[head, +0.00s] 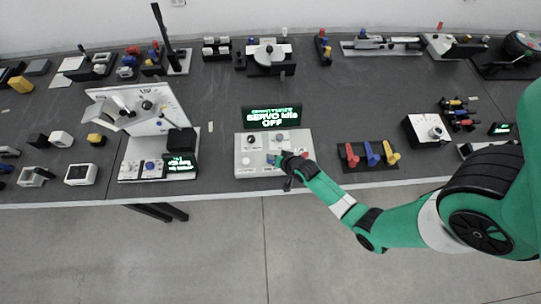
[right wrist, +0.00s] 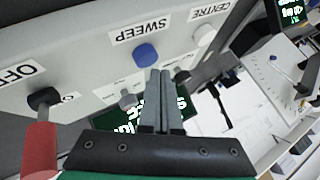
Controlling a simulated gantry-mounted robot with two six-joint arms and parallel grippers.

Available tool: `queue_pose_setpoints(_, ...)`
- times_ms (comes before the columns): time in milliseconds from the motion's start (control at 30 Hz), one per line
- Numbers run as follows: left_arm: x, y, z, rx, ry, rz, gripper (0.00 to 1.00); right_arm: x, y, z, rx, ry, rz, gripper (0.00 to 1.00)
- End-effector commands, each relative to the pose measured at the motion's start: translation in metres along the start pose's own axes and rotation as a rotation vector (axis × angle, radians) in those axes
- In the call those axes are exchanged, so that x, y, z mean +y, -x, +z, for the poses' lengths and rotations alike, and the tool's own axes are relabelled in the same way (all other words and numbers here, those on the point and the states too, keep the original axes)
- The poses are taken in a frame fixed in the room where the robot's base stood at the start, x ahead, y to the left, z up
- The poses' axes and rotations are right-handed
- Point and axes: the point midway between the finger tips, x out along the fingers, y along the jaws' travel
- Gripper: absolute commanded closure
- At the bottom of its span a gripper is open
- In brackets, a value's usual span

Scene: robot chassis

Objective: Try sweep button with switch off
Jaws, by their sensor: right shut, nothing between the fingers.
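The servo panel (head: 242,166) is a light grey box at the table's front edge. Its display (head: 272,117) reads "SERVO idle OFF" in the head view. In the right wrist view the blue button (right wrist: 146,55) sits by the label SWEEP (right wrist: 153,31). A black toggle switch (right wrist: 45,97) stands near the label OFF (right wrist: 17,76). My right gripper (head: 278,160) is shut and empty over the panel's front. In the wrist view its fingertips (right wrist: 160,73) point close to the blue button; whether they touch it I cannot tell. My left gripper is not in view.
A white button (right wrist: 205,35) by the CENTRE label and grey knobs (right wrist: 128,98) are close to the fingers. A red part (right wrist: 40,145) is at lower left. A coloured-lever block (head: 370,166) stands right of the panel, a white angled device (head: 150,110) left.

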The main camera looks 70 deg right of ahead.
Motion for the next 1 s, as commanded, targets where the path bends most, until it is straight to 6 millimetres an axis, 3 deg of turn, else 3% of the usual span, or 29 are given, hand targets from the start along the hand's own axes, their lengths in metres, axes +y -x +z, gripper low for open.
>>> queue_pose_setpoints(167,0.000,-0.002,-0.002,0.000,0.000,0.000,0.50,-0.002,0.002,-0.002,0.000,0.000,0.000,1.00)
queue_pose_setpoints(633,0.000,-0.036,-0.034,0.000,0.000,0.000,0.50,-0.025,0.035,-0.025,0.000,0.000,0.000,1.00)
queue_pose_setpoints(1000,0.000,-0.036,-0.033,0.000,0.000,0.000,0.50,-0.025,0.035,-0.025,0.000,0.000,0.000,1.00)
